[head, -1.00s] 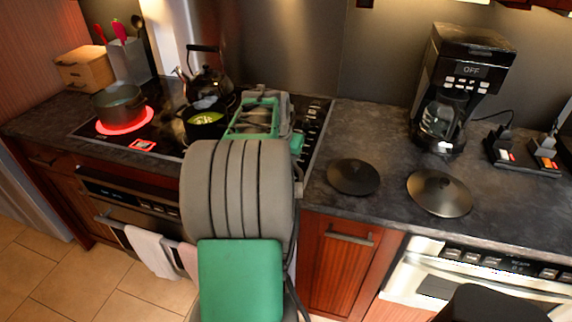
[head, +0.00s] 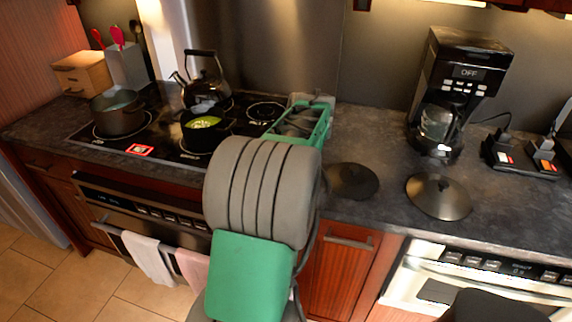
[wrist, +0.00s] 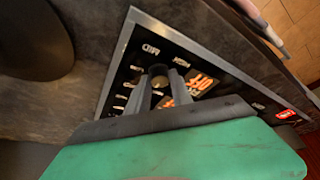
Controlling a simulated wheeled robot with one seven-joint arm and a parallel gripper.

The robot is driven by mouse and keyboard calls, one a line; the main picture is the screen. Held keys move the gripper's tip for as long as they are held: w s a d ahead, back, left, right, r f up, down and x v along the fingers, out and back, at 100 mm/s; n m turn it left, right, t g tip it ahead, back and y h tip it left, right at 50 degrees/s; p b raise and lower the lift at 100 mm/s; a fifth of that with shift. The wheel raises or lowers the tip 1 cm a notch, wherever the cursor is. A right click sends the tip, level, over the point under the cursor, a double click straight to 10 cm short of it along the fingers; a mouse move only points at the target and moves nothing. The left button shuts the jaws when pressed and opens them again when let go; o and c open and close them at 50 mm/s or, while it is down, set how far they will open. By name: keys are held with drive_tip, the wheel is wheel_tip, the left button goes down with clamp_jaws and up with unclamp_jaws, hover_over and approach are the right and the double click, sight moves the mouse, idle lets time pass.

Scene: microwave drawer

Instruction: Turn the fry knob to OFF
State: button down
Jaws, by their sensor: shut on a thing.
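In the wrist view, my gripper (wrist: 160,78) is shut on a small dark knob (wrist: 158,72) on the black stove panel (wrist: 135,72). Printed words MID and HIGH stand above the knob. Orange lettering (wrist: 200,84) that seems to include OFF lies just right of it, partly covered by a finger. I cannot read the knob's pointer. In the head view, my green wrist (head: 300,122) covers the stove's right end, so the knob and fingertips are hidden there.
On the cooktop stand a grey pot (head: 118,112) at the left, a black kettle (head: 205,85) behind and a small pot with green contents (head: 203,128). Two black lids (head: 350,181) (head: 438,196) and a coffee maker (head: 458,95) stand on the counter to the right.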

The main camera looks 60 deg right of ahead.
drive_tip(key=shift+n, duration=0.4)
drive_tip(key=c, duration=1.1)
unclamp_jaws()
drive_tip(key=shift+c, duration=0.2)
drive_tip(key=v, duration=0.8)
drive_tip(key=shift+s+d, duration=0.1)
drive_tip(key=shift+d, duration=0.05)
